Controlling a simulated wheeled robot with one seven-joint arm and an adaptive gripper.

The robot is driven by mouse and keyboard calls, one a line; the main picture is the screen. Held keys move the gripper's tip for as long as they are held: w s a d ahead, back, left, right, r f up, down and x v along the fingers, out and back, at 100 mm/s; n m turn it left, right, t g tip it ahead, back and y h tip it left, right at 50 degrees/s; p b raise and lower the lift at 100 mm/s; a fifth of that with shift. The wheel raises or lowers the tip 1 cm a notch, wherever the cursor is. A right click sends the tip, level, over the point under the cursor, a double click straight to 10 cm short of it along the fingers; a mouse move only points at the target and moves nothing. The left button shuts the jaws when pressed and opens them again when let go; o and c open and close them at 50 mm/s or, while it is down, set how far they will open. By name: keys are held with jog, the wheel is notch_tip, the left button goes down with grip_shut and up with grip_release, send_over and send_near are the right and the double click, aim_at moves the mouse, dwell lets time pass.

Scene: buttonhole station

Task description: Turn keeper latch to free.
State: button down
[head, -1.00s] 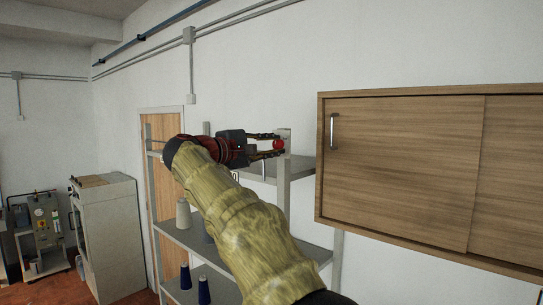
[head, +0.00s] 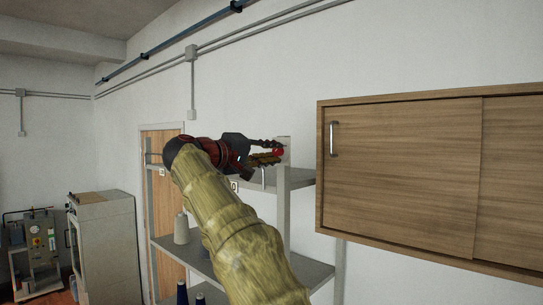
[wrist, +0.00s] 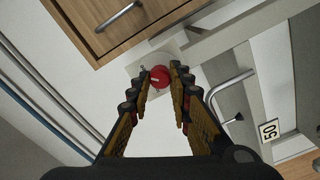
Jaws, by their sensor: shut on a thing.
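The keeper latch shows as a small red knob (head: 278,152) on a pale plate (head: 284,143) at the top of the grey shelf post. In the wrist view the red knob (wrist: 160,76) sits between my two fingertips, with a light mark on its face. My gripper (head: 274,149) reaches it from the left and is shut on it; the fingers also show in the wrist view (wrist: 161,74). The fingers hide part of the knob in the head view.
A wooden wall cabinet (head: 400,175) with a metal handle (head: 333,139) is close on the right. Grey shelves (head: 300,268) below hold thread cones (head: 181,230).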

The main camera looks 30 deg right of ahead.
jog(key=shift+w+f, duration=0.1)
jog(key=shift+f, duration=0.15)
jog(key=c, duration=1.6)
grip_release()
jog(key=shift+r, duration=0.1)
jog(key=shift+c, duration=0.2)
jog(key=v, duration=1.2)
